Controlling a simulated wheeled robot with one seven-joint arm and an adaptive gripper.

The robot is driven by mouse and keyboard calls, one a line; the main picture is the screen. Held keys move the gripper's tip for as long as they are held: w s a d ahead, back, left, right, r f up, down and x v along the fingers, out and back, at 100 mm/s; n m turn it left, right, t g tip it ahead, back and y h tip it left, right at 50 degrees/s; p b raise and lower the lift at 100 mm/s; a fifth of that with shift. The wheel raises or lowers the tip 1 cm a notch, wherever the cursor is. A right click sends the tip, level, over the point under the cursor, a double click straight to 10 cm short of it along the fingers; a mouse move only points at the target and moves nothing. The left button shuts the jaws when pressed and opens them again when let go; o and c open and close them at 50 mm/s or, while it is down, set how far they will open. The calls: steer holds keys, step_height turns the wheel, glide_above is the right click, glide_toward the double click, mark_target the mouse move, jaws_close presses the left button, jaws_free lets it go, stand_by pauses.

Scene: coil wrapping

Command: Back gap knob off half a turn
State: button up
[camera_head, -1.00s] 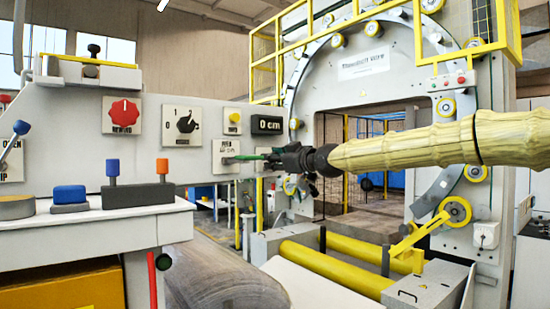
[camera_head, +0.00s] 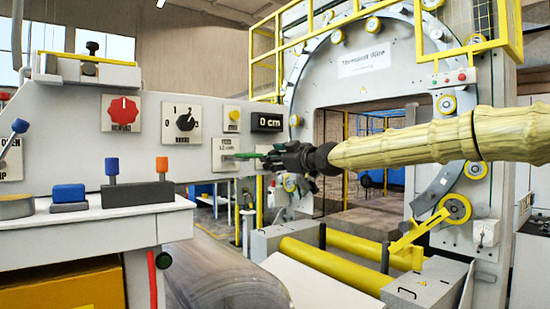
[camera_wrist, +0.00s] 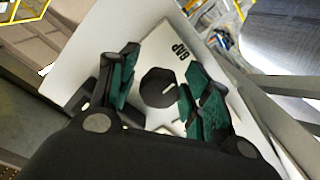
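In the wrist view the gap knob (camera_wrist: 157,87) is a dark, many-sided knob with a short white pointer line. It sits on a pale plate marked GAP (camera_wrist: 181,51), whose lettering looks turned over in this view. My gripper (camera_wrist: 163,91) has its teal finger pads on either side of the knob. A gap shows on the left side; on the right the pad is very close, and I cannot tell whether it touches. In the head view my gripper (camera_head: 262,157) reaches left to the grey control panel (camera_head: 85,133), and I cannot make out the knob behind it.
Around my gripper on the panel are a 0 cm display (camera_head: 267,122), a yellow button (camera_head: 233,117), a black selector (camera_head: 185,122) and a red knob (camera_head: 123,112). A shelf (camera_head: 110,225) juts out below. The large wrapping ring (camera_head: 440,190) stands behind my arm.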

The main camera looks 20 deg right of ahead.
steer(key=shift+s+r, duration=0.1)
steer(key=shift+s, duration=0.1)
steer(key=v, duration=1.1)
steer(key=shift+s+d, duration=0.15)
steer(key=shift+s, duration=0.1)
stand_by(0.5)
stand_by(0.4)
